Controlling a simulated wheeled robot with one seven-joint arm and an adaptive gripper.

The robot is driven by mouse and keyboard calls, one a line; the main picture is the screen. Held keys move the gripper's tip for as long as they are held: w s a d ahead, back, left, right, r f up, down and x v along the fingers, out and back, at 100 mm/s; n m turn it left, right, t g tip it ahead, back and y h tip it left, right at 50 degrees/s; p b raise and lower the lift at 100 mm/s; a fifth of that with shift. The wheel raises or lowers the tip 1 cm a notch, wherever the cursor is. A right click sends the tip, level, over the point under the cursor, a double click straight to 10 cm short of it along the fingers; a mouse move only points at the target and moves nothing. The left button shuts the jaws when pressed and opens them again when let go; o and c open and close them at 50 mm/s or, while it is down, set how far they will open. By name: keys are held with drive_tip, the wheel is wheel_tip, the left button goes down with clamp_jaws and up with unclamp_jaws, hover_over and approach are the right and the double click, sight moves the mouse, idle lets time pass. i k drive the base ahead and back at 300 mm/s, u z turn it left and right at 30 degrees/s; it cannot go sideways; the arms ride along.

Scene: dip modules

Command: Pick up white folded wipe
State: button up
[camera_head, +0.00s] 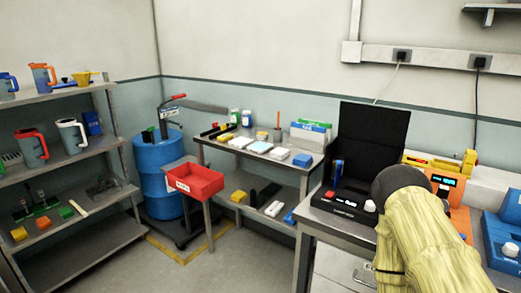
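Several small flat folded pads lie in a row on the metal table at the back. A white one (240,142) is at the left of the row. A light blue-white one (260,147) is beside it, and another white one (280,153) is further right. A blue one (302,160) is at the right end. At this size I cannot tell which of the white ones is the wipe. My gripper's fingers do not show in the head view.
A red bin (194,181) stands left of the metal table (312,169), before a blue drum (160,165). Shelves (75,157) with jugs line the left. A black open case (372,145) stands on the right bench. A yellow fabric-covered form (425,240) blocks the lower right.

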sight(279, 154)
drive_tip(key=k, duration=0.6)
drive_tip(key=u, duration=0.5)
drive_tip(key=i, duration=1.7)
drive_tip(key=z, duration=0.35)
